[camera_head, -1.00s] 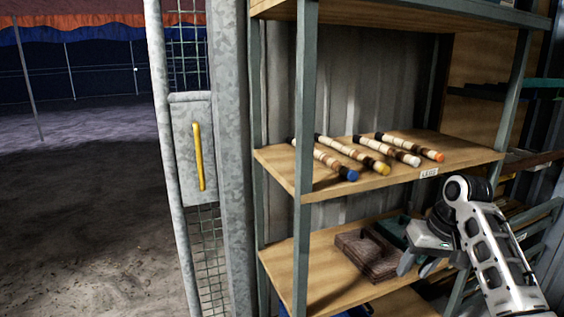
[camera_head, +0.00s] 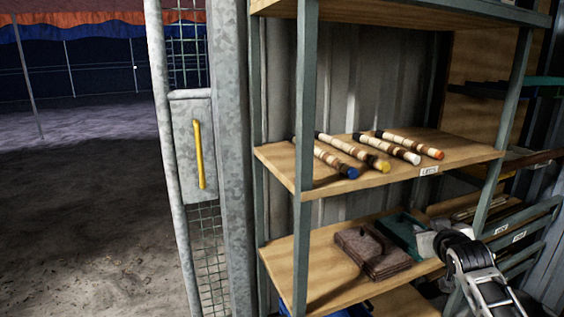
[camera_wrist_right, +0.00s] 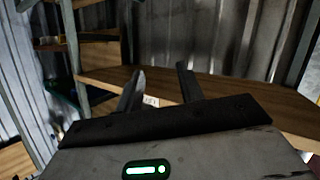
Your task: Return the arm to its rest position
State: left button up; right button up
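My right arm (camera_head: 478,275) is at the lower right of the head view, low beside the shelf unit. In the right wrist view my right gripper (camera_wrist_right: 161,78) has its two fingers apart with nothing between them. Its fingers cannot be made out in the head view. My left gripper is not in view.
Several banded sticks (camera_head: 352,150) with coloured ends lie on the upper shelf (camera_head: 450,155). A mesh gate with a yellow handle (camera_head: 198,155) stands left. Open ground (camera_head: 80,220) lies beyond.

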jog(key=s+a+f+n+y, duration=0.2)
jog(key=s+a+f, duration=0.6)
jog(key=f, duration=0.2)
jog(key=s+a+f+g+y, duration=0.1)
jog(key=s+a+f, duration=0.3)
jog(key=s, duration=0.5)
jog(key=s+a+f+g+y, duration=0.1)
jog(key=s+a+f, duration=0.3)
jog(key=s, duration=0.6)
jog(key=s+a+f+g+y, duration=0.1)
jog(key=s+a+f, duration=0.3)
jog(key=s, duration=0.6)
jog(key=shift+s+f+m+g, duration=0.3)
jog(key=shift+f+g, duration=0.2)
jog(key=shift+f, duration=0.2)
jog(key=shift+a, duration=0.1)
